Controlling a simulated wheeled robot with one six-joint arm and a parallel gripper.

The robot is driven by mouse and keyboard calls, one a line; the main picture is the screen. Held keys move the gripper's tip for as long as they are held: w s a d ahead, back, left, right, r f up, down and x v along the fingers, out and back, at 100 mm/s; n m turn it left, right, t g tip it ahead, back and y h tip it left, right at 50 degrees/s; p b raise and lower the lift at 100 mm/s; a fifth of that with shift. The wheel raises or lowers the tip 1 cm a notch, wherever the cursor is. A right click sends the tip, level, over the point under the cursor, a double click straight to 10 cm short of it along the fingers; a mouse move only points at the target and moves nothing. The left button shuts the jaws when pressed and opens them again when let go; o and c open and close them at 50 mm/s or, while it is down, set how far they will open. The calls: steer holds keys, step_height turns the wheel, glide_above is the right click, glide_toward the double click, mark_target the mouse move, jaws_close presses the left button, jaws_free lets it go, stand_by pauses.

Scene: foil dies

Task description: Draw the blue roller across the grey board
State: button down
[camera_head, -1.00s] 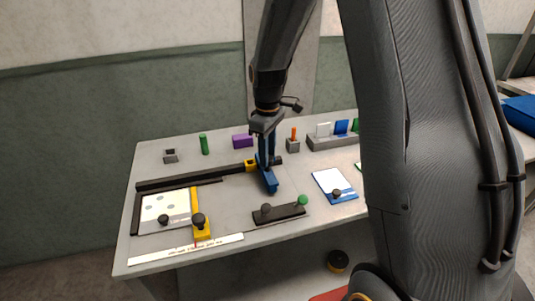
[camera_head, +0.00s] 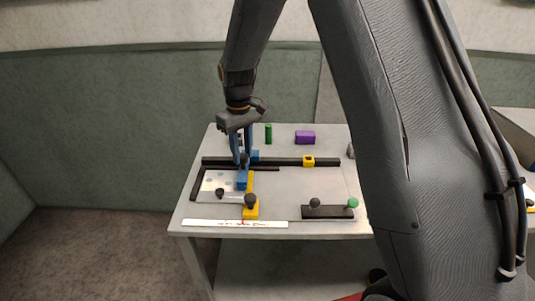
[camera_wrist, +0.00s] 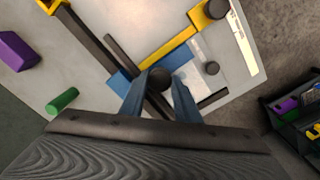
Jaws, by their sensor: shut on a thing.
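The blue roller (camera_head: 242,181) is a blue block with a dark knob on a long dark rail. It lies over the right part of the pale grey board (camera_head: 212,186), against the yellow bar. My gripper (camera_head: 243,160) points down, its blue fingers shut around the roller's dark knob. In the wrist view the roller (camera_wrist: 122,81) shows under my gripper (camera_wrist: 160,88), with the knob between the fingers. The board (camera_wrist: 200,50) is partly hidden there by the roller and yellow bar. I cannot tell how firmly the roller presses on the board.
The yellow bar (camera_head: 251,208) with a dark knob stands at the board's right edge. A yellow slider (camera_head: 308,161) sits farther right on the rail (camera_head: 280,161). Green (camera_head: 268,133) and purple (camera_head: 305,137) pieces stand behind.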

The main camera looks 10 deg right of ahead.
steer(key=w+a+b, duration=0.1)
steer(key=w+a, duration=0.1)
steer(key=a, duration=0.8)
steer(key=shift+w+a, duration=0.35)
steer(key=shift+a, duration=0.05)
steer(key=c, duration=1.3)
jaws_free()
steer(key=shift+c, duration=0.2)
steer(key=shift+r, duration=0.1)
step_height(320, 180, up, 8)
steer(key=b, duration=0.2)
